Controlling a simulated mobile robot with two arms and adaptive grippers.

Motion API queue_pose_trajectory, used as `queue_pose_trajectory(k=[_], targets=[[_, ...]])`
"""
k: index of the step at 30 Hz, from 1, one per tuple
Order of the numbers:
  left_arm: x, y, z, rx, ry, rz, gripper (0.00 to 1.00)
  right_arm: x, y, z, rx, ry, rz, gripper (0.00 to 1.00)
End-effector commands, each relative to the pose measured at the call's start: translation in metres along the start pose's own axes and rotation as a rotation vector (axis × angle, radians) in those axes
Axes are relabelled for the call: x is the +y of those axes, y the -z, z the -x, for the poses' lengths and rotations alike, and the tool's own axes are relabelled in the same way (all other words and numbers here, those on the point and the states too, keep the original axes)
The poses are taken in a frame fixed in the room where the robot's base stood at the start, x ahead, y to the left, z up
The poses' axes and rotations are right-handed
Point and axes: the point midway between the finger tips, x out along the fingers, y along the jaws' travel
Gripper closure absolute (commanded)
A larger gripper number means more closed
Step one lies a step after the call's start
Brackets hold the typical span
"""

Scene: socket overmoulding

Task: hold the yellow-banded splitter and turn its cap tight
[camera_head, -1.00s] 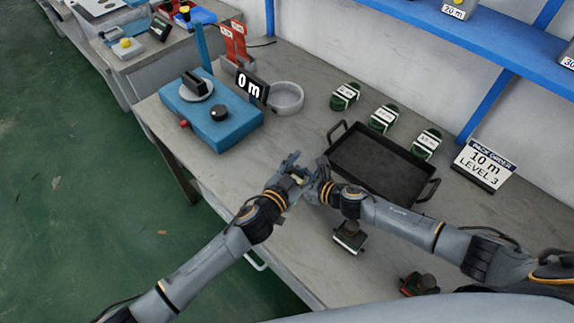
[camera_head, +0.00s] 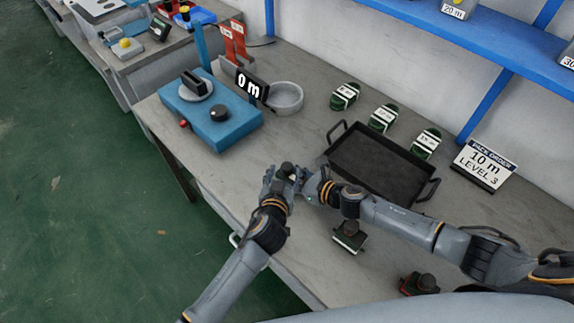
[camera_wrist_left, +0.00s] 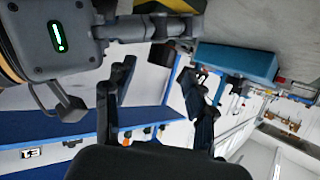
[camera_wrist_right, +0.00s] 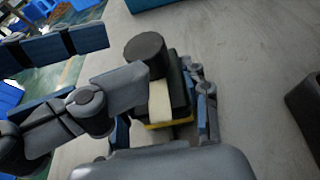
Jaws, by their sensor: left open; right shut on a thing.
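The yellow-banded splitter is a dark block with a pale side and a yellow band low on it (camera_wrist_right: 170,124), seen in the right wrist view. Its round dark cap (camera_wrist_right: 145,47) stands on top; the cap also shows in the head view (camera_head: 288,168). My right gripper (camera_head: 303,180) is shut on the splitter's body above the bench's front part. My left gripper (camera_head: 281,175) is open, close beside the cap at its left. Whether the fingers touch the cap is unclear.
A black tray (camera_head: 436,186) lies just right of the hands, with several green coils behind it. A blue device (camera_head: 232,131) with a 0 m display stands at the left. Two other dark-capped blocks (camera_head: 350,237) (camera_head: 420,284) stand near the front edge.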

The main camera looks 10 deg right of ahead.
Motion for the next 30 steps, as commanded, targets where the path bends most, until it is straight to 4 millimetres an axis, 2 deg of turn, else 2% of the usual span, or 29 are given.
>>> queue_pose_trajectory(k=[3, 9, 21, 23, 27, 30], targets=[[0.000, 0.001, -0.020, 0.000, 0.000, -0.002, 0.45, 0.000, 0.000, 0.000, -0.001, 0.000, 0.000, 0.87], [0.000, 0.000, -0.039, 0.000, -0.001, 0.000, 0.45, 0.000, 0.000, 0.000, -0.001, 0.000, 0.000, 0.87], [0.000, 0.000, -0.045, 0.000, 0.000, 0.000, 0.45, 0.000, 0.000, 0.000, -0.001, 0.000, 0.000, 0.87], [0.000, 0.000, -0.045, 0.000, -0.001, 0.000, 0.55, 0.000, 0.000, 0.000, -0.001, 0.000, 0.000, 0.87], [0.000, 0.000, -0.045, 0.000, -0.001, 0.000, 0.83, 0.000, 0.000, 0.000, -0.001, 0.000, 0.000, 0.87], [0.000, 0.000, -0.045, -0.001, -0.001, 0.000, 1.00, 0.000, 0.000, 0.000, -0.001, 0.000, 0.000, 0.87]])
